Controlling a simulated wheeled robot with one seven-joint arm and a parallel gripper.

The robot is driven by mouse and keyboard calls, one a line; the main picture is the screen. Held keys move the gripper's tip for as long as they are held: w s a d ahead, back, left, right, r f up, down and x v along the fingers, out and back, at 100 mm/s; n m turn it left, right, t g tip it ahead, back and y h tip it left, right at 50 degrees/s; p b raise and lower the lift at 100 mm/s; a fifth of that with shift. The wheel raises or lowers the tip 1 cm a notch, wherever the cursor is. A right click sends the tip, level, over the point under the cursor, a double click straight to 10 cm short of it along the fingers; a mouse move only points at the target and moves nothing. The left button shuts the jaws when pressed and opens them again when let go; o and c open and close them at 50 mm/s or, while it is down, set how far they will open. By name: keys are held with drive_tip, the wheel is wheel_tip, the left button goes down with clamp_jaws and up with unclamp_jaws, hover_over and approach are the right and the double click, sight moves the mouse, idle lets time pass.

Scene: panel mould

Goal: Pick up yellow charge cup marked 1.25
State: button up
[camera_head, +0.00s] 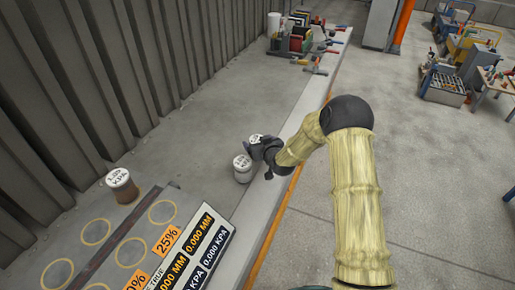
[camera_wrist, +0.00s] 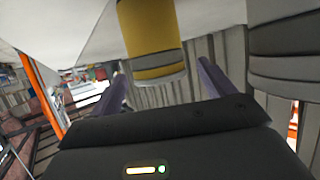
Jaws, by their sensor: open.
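The yellow charge cup (camera_wrist: 152,45) shows in the wrist view with a grey band at one end, between the two purple fingers of my gripper (camera_wrist: 160,72). The fingers are apart, with a gap on each side of the cup, so no grip shows. In the head view my gripper (camera_head: 260,149) is at a white-topped cup (camera_head: 255,138) on the grey ledge, whose side is mostly hidden by the gripper. This appears to be the same cup. Its marking is too small to read.
A grey cup (camera_head: 242,168) stands close beside my gripper; it also shows in the wrist view (camera_wrist: 287,45). Another cup (camera_head: 274,25) and a tool rack (camera_head: 303,38) are farther along the ledge.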

sight(256, 139)
drive_tip(key=shift+x, duration=1.95)
drive_tip(key=c, duration=1.3)
drive_tip(key=shift+r+b, duration=0.6)
drive_tip(key=shift+r, duration=4.45)
drive_tip(key=shift+c, duration=0.2)
